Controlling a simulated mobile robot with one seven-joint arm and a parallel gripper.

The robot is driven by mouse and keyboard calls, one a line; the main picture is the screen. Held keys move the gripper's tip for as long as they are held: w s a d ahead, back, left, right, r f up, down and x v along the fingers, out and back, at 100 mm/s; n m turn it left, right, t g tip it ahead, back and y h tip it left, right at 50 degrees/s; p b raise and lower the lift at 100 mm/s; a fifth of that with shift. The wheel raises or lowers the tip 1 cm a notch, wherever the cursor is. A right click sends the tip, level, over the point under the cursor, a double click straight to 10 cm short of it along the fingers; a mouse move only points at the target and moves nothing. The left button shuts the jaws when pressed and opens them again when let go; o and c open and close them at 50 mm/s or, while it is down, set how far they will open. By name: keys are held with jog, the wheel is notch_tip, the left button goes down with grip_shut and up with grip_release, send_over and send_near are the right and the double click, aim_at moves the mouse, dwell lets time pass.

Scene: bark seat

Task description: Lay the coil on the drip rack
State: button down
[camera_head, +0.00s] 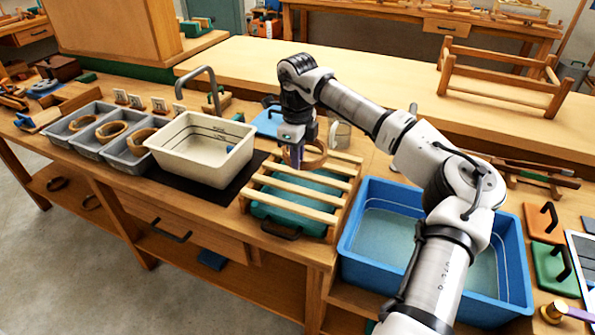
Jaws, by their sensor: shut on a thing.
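My gripper (294,158) is above the far part of the slatted wooden drip rack (293,189). It is shut on a brown bark coil (315,157), which shows to the right of the fingers. The coil is over the rack's upper slats; I cannot tell whether it touches them. A teal tray (290,213) shows beneath the slats. More coils lie in the grey bins at the left, one in the middle bin (111,131) and one in the right bin (141,141).
A white basin (205,164) with a metal tap behind it stands left of the rack. A large blue tub (358,258) of water stands to the right, partly behind my arm. A wooden frame (505,84) sits on the bench behind.

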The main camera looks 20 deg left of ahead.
jog(key=shift+f+p, duration=0.4)
jog(key=shift+f, duration=2.55)
jog(key=shift+f, duration=0.15)
jog(key=c, duration=1.5)
grip_release()
notch_tip(320, 180, up, 12)
jog(key=shift+r+b, duration=0.2)
jog(key=shift+b, duration=0.65)
